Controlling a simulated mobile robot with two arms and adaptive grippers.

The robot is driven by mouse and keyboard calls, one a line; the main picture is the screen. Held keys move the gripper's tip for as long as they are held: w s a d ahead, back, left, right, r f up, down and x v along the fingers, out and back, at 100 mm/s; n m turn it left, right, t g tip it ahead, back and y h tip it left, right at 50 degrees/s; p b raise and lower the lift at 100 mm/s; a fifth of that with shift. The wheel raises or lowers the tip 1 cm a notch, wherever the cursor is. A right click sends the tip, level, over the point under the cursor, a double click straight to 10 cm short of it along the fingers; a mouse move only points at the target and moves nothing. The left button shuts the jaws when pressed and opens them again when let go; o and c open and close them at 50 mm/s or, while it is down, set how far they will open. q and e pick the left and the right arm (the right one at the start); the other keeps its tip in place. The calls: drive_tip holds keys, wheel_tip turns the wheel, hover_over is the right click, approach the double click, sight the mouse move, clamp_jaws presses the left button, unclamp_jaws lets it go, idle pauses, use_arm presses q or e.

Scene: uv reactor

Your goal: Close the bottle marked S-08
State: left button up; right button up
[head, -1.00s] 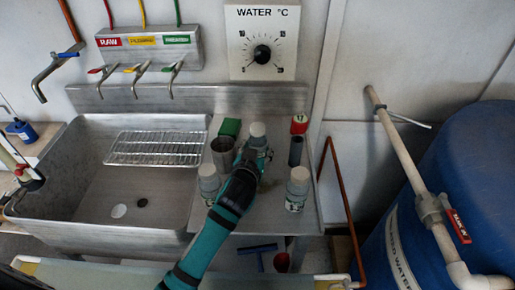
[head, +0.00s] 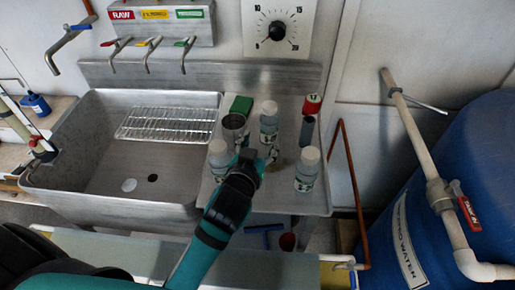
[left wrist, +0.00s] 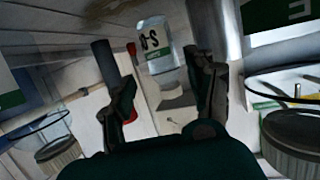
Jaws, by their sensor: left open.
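Three clear bottles with pale caps and green-and-white labels stand on the steel counter: a back bottle (head: 269,124), a front left one (head: 219,160) and a front right one (head: 307,172). Their markings are unreadable in the head view. My left gripper (head: 262,157) is open and empty, just in front of the back bottle. My right gripper is out of view.
A metal cup (head: 234,130) and a green box (head: 241,105) stand left of the back bottle. A dark tube with a red top (head: 312,104) stands to its right. The sink (head: 85,195) with a wire rack (head: 166,123) lies left. A blue barrel (head: 450,190) stands right.

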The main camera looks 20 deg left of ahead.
use_arm(q)
drive_tip(key=shift+v, duration=0.9)
